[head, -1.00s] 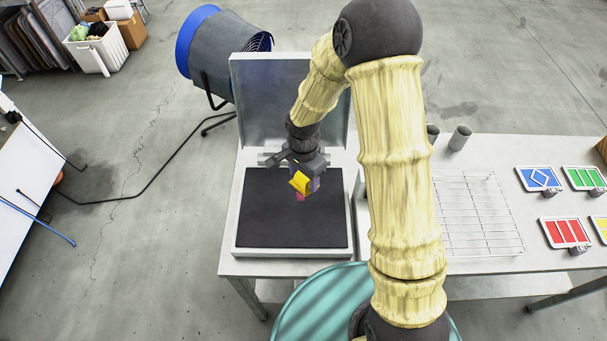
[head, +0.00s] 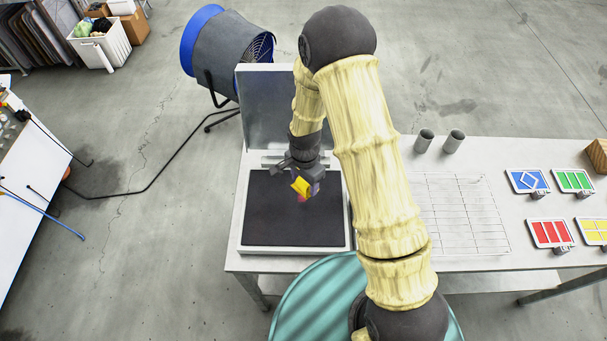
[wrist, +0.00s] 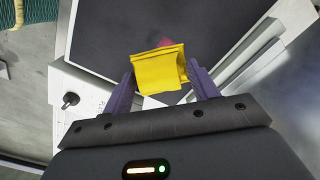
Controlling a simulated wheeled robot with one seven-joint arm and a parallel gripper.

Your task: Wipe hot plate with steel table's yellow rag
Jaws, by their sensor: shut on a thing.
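The yellow rag (head: 301,187) is folded and held in my gripper (head: 306,186), over the black hot plate (head: 270,225). In the wrist view the rag (wrist: 160,70) sits between the two purple fingers of my gripper (wrist: 160,82), which is shut on it. The hot plate's dark surface (wrist: 115,40) lies beyond the rag. A small reddish-pink patch (head: 302,198) shows just below the rag on or over the plate; the rag hides part of it. I cannot tell whether the rag touches the plate. The hot plate's raised metal lid (head: 268,95) stands behind it.
The steel table (head: 490,152) holds a wire rack (head: 460,215), two grey cups (head: 424,141) and several coloured cards (head: 548,233) to the right. A blue-and-grey fan (head: 225,55) stands on the floor behind. A teal round surface (head: 300,305) is in front.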

